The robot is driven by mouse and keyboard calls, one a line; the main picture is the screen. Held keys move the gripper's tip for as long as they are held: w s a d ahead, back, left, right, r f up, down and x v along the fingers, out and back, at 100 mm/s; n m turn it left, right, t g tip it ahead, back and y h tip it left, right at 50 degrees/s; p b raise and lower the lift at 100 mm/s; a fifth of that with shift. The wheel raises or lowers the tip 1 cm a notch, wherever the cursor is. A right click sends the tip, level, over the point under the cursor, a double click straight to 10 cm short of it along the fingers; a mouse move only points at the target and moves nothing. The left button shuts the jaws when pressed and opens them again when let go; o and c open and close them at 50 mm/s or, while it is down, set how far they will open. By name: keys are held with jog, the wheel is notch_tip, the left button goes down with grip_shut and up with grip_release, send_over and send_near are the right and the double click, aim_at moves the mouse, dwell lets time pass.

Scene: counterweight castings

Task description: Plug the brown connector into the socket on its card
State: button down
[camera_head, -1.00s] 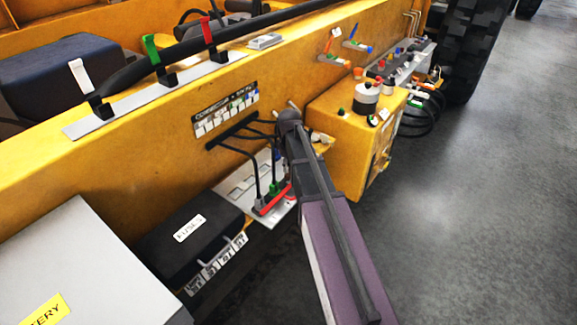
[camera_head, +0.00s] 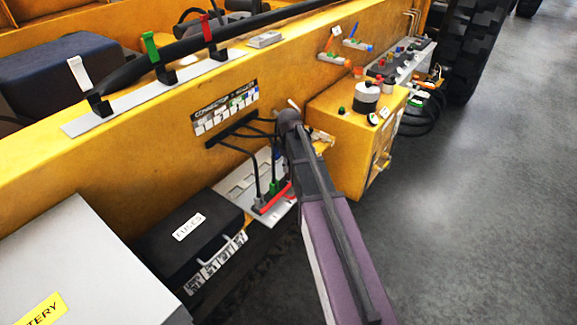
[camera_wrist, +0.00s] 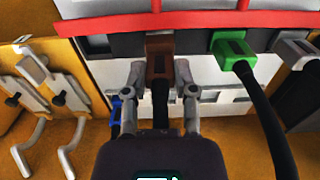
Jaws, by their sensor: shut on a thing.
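The brown connector (camera_wrist: 160,52) is between the fingertips of my gripper (camera_wrist: 159,78) in the wrist view, with its dark cable running back toward the palm. My gripper is shut on it. The connector's front meets the dark socket strip (camera_wrist: 128,44) just below a red bar (camera_wrist: 200,20); I cannot tell how deep it sits. The pale card plate (camera_wrist: 205,108) lies below and behind the fingers. In the head view, my arm hides my gripper and the brown connector, while the card plate (camera_head: 238,186) and red bar (camera_head: 272,199) show left of the arm.
A green connector (camera_wrist: 232,50) with a black cable sits right of the brown one, and a grey connector (camera_wrist: 295,48) is farther right. A blue part (camera_wrist: 116,110) is near the left finger. In the head view, a black fuse box (camera_head: 190,235) stands left of the card.

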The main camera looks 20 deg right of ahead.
jog(key=shift+f+b, duration=1.1)
jog(key=shift+f, duration=0.05)
jog(key=shift+c, duration=1.7)
grip_release()
jog(key=shift+r, duration=0.1)
notch_tip(320, 180, up, 9)
jog(key=p, duration=0.9)
jog(key=shift+r, duration=0.1)
jog(key=w+a+p, duration=0.1)
jog(key=w+a, duration=0.6)
jog(key=w, duration=0.2)
jog(key=shift+w+r, duration=0.25)
jog(key=shift+w, duration=0.05)
jog(key=shift+s, duration=0.1)
jog(key=s+m, duration=0.7)
jog(key=s, duration=2.1)
jog(key=shift+s+a, duration=0.15)
jog(key=shift+s, duration=0.25)
